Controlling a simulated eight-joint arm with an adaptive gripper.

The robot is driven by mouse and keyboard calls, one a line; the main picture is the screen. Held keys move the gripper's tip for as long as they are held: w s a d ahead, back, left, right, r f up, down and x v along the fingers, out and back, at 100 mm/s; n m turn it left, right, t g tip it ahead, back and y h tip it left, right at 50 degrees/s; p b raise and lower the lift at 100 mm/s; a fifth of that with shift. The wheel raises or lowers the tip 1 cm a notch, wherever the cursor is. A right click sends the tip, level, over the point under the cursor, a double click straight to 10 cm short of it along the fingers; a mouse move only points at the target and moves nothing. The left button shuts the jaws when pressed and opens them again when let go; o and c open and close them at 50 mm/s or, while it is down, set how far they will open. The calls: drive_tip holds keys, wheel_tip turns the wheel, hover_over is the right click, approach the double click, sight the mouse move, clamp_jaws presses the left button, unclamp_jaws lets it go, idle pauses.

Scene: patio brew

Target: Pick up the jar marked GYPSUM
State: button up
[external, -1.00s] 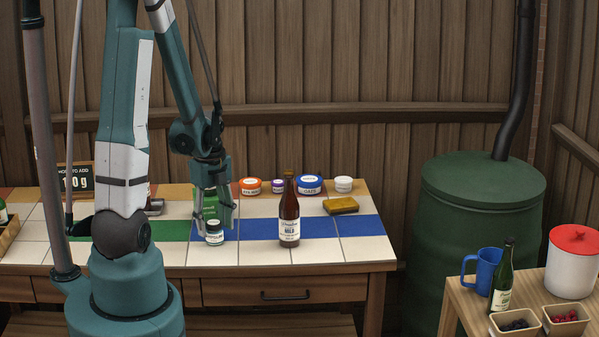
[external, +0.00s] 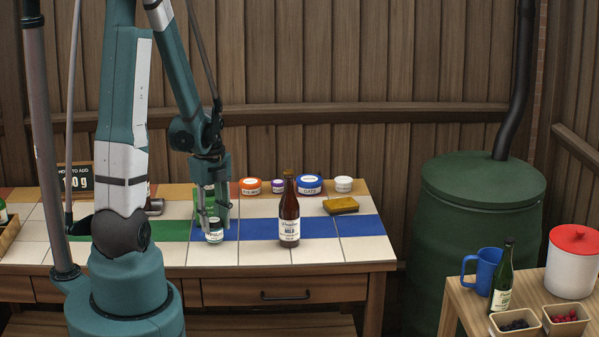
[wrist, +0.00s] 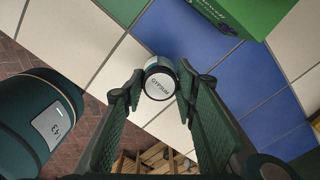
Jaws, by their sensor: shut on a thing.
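The jar marked GYPSUM (wrist: 159,82) is a small dark teal jar with a white label, in the middle of the wrist view. In the external view the jar (external: 214,236) is at the front of the tiled bench, left of the brown bottle. My gripper (external: 213,222) points down from above with a finger on each side of the jar. In the wrist view the fingertips of my gripper (wrist: 160,87) press on the jar's two sides, so it is shut on the jar. I cannot tell whether the jar's base touches the tiles.
A brown bottle (external: 289,222) stands close to the right. A green box (wrist: 228,20) is just behind the jar. Orange (external: 251,187), purple (external: 278,187), blue (external: 309,185) and white (external: 344,185) tubs line the back. A yellow sponge (external: 341,205) lies at right.

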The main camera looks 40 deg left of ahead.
sight(215, 218)
drive_tip(key=shift+r+p, duration=1.15)
drive_tip(key=shift+r, duration=3.45)
